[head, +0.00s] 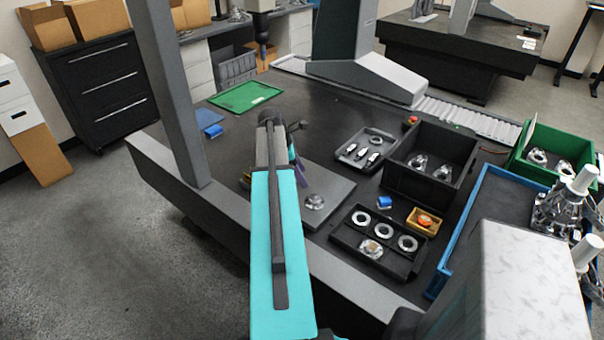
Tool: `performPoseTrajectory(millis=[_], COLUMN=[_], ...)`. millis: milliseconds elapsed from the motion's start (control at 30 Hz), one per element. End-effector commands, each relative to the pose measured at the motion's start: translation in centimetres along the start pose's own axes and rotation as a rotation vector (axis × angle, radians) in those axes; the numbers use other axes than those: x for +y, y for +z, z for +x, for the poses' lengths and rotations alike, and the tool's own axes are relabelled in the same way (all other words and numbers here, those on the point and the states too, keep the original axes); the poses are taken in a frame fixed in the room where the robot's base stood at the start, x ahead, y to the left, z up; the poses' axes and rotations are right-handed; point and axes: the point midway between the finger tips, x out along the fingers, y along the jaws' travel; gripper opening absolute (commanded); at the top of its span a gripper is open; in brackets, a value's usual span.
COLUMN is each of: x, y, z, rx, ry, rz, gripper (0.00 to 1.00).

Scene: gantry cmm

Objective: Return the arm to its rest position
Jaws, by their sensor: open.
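My teal and grey arm reaches up from the bottom centre of the head view, over the dark machine table (330,118). My gripper does not show clearly; the arm's raised link covers the area where its end would be. Small dark and purple parts show just right of the arm's upper end, and I cannot tell what they belong to. No held thing is visible.
A grey plate (335,190) bears a metal part (314,202) right of my arm. A ring tray (365,252), small tray (352,160), black bin (420,190), yellow tray (412,226) and green bin (528,172) crowd the right. A grey gantry column (172,95) stands left.

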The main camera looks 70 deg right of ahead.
Motion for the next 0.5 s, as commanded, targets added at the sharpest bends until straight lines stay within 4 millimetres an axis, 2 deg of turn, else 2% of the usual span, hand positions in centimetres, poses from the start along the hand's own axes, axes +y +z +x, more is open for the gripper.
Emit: performPoseTrajectory(millis=[367,500], x=[0.00,-0.07], y=[0.00,-0.61], z=[0.03,-0.02], rx=[0.000,0.003], ry=[0.000,0.003], rz=[0.000,0.003], gripper=[0.57,0.57])
